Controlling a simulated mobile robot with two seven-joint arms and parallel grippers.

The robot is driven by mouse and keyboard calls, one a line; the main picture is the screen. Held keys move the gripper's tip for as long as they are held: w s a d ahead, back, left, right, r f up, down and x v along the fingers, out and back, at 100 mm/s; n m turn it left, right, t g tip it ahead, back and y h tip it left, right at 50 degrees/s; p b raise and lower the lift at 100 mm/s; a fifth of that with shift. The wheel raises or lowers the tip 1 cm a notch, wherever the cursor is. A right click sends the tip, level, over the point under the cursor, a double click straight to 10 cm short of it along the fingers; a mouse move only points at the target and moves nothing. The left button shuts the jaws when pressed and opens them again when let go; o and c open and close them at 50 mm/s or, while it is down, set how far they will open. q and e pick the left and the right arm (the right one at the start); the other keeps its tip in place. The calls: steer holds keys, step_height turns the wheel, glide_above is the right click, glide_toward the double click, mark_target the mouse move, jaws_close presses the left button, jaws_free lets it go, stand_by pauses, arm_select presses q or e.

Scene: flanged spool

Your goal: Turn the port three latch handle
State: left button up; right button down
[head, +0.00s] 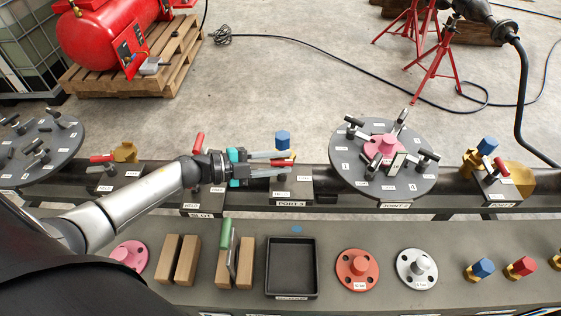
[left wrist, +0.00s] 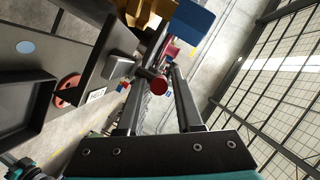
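The port three station (head: 291,194) is on the rail in the middle of the head view, with a "PORT 3" label below it and a blue cap (head: 282,140) above it. My left gripper (head: 287,163) reaches it from the left, its two fingers pointing right and apart. In the left wrist view, a latch handle with a round red end (left wrist: 158,87) lies between the open fingers (left wrist: 155,90). I cannot tell whether either finger touches it. The blue cap (left wrist: 190,20) shows just beyond. My right gripper is not in view.
A round joint plate (head: 345,180) with a pink flange stands right of port three. Another port (head: 497,180) is farther right. On the front bench are wooden blocks (head: 187,260), a black tray (head: 291,295), an orange flange (head: 345,282) and a white flange (head: 405,275). A red handle (head: 197,142) stands behind my left wrist.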

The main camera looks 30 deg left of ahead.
arm_select(q)
steer(key=shift+w+d, duration=0.15)
jaws_close()
stand_by(0.4)
